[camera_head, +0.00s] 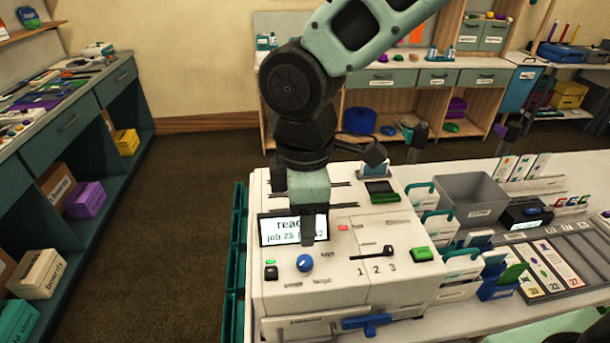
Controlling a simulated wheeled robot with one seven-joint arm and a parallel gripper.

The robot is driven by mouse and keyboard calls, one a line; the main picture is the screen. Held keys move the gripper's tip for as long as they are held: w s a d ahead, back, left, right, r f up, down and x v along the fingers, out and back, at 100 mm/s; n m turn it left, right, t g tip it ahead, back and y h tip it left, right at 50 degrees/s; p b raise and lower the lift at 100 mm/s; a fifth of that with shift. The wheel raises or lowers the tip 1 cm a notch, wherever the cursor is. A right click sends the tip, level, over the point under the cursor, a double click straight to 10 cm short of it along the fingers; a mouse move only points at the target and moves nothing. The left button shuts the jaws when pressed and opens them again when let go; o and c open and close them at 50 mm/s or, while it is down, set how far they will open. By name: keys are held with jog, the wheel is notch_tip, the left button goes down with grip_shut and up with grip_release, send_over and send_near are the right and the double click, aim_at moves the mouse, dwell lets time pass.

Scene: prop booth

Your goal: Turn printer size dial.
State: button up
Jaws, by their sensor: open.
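The white printer (340,285) stands at the left end of the work counter. On its top is a round blue knob (305,263) with a pale mark, the likely size dial; its small label is too blurred to read. To its right is a black lever or slider (388,251) by the figures 1, 2, 3. My gripper (308,236) points down in front of the printer's screen (268,228), above and just behind the blue knob, apart from it in the picture. It is open and empty, seen nearly edge-on. It hides part of the screen text, which reads "job 25".
A blue handle (367,323) juts from the printer's front. A grey bin (471,199) and card holders stand to the right. Open floor lies left.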

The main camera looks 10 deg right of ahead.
notch_tip(320, 180, up, 8)
jog(key=shift+f, duration=0.25)
jog(key=s+d+f+m+b, duration=0.3)
jog(key=s+d+f+m, duration=0.5)
jog(key=s+f+m, duration=0.1)
jog(key=s+f, duration=0.1)
jog(key=s, duration=0.1)
jog(key=shift+s+d+f+m+y+b, duration=0.2)
jog(key=shift+s+m+y+b, duration=0.1)
jog(key=shift+s+b, duration=0.1)
dwell(0.5)
